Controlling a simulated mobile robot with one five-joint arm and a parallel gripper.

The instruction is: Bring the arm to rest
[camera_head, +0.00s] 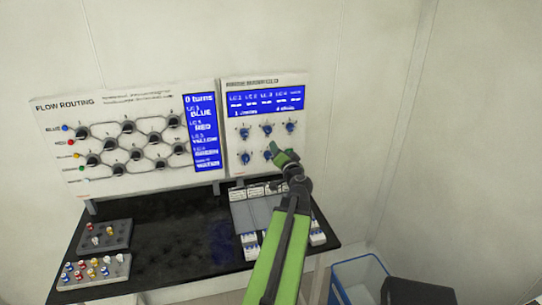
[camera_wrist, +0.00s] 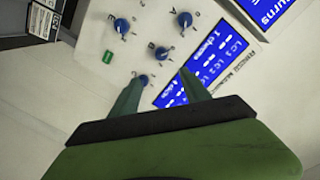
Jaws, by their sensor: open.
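My arm is raised in front of the right-hand wall panel (camera_head: 233,170), which has a blue screen and several blue knobs. My gripper (camera_head: 281,155) is in front of the panel's lower right part and hides some of it. In the wrist view my gripper (camera_wrist: 160,80) is open, with its two green fingers apart and nothing held. A blue knob (camera_wrist: 143,79) shows beside the left fingertip; I cannot tell whether they touch. Another knob (camera_wrist: 162,52) shows beyond the fingertips, and a small green button (camera_wrist: 108,57) is to the left.
A flow routing panel (camera_head: 110,177) with black knobs stands to the left. The black table (camera_head: 170,250) below holds two grey trays of small coloured parts (camera_head: 104,238) and a grey unit (camera_head: 258,215). A blue-rimmed bin (camera_head: 362,268) and a dark box (camera_head: 415,291) stand at lower right.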

